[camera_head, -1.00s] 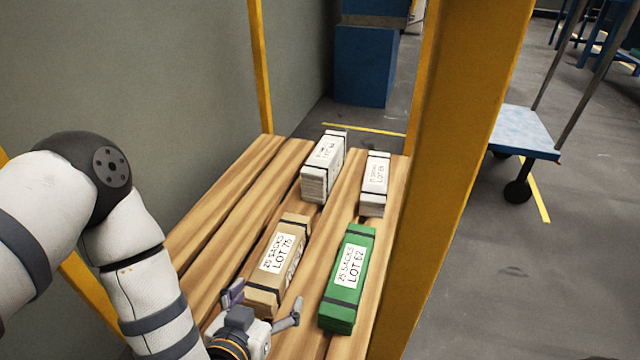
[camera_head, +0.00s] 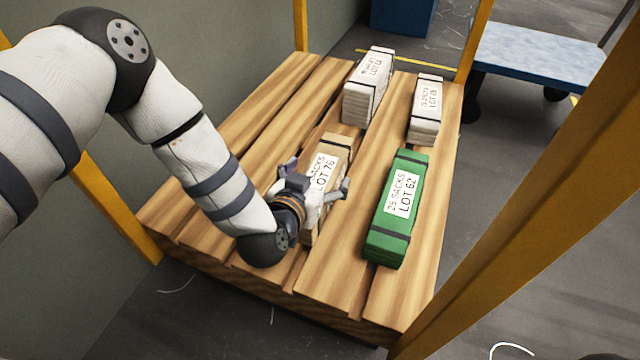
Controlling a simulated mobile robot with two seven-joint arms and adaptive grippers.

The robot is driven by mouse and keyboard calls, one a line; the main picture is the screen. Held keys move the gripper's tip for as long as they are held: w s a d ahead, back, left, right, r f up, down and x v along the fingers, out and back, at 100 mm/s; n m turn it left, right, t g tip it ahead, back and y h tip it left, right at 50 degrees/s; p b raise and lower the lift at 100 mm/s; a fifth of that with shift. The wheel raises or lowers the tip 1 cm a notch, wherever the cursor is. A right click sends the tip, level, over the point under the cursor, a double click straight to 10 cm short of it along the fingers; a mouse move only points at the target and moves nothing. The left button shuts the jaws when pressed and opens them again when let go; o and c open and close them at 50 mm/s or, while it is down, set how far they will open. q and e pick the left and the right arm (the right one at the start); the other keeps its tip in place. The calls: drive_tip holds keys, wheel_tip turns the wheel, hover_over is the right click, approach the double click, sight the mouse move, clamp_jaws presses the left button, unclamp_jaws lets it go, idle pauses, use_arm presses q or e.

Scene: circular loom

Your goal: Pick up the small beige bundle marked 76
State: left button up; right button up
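The beige bundle (camera_head: 337,150) with a white label reading "LOT 76" and dark straps lies on the wooden slatted pallet (camera_head: 245,120). My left gripper (camera_head: 317,178) is over the near part of this bundle. Its fingers are spread apart, one towards the bundle's left side and one towards its right. The gripper hides part of the label and much of the bundle's near end. I cannot tell whether the fingers touch it. My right gripper is not in view.
Two white bundles (camera_head: 368,85) (camera_head: 426,108) lie further back. Yellow posts (camera_head: 490,235) stand at the pallet's corners, and a grey wall (camera_head: 200,50) is at the left. A blue cart (camera_head: 540,58) stands beyond.

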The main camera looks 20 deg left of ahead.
use_arm(q)
drive_tip(key=c, duration=1.6)
